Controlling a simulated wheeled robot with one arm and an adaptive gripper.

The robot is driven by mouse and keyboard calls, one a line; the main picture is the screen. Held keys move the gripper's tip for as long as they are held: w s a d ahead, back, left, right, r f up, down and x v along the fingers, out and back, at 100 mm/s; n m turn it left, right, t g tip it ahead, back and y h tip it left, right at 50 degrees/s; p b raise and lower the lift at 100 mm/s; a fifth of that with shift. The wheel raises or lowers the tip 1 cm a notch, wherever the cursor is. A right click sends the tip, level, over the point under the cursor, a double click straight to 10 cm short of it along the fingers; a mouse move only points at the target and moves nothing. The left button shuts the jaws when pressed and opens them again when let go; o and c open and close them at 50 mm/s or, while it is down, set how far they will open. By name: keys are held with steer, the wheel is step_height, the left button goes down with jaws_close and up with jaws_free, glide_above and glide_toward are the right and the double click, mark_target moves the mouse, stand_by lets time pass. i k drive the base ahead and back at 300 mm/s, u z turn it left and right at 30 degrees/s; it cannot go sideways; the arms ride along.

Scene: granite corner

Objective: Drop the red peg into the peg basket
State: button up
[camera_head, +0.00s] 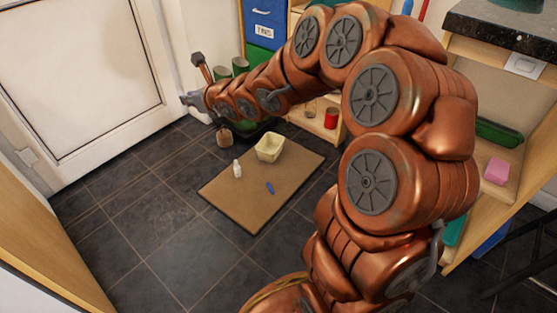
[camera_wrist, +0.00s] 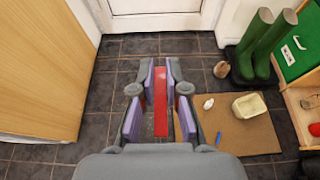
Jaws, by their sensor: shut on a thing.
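In the wrist view my gripper (camera_wrist: 160,84) is shut on a long red peg (camera_wrist: 161,108), which lies between its purple-padded fingers. In the head view my gripper (camera_head: 190,100) shows at the far left end of my arm, up in front of the white door; the peg cannot be made out there. The peg basket, a cream open tub (camera_head: 268,155), stands upright on a brown mat (camera_head: 232,202). The basket also shows in the wrist view (camera_wrist: 243,110), to the right of my gripper and apart from it. Its inside looks empty.
A small white bottle (camera_head: 237,169) and a blue object (camera_head: 270,188) are on the mat near the basket. Green boots (camera_wrist: 255,48) and a brown object (camera_wrist: 221,70) stand behind it. A shelf unit (camera_head: 309,122) holds a red can (camera_head: 331,118). The dark tiles left are clear.

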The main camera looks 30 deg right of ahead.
mark_target(273, 152)
steer(key=z, duration=0.65)
steer(key=i, duration=1.4)
steer(key=u, duration=0.55)
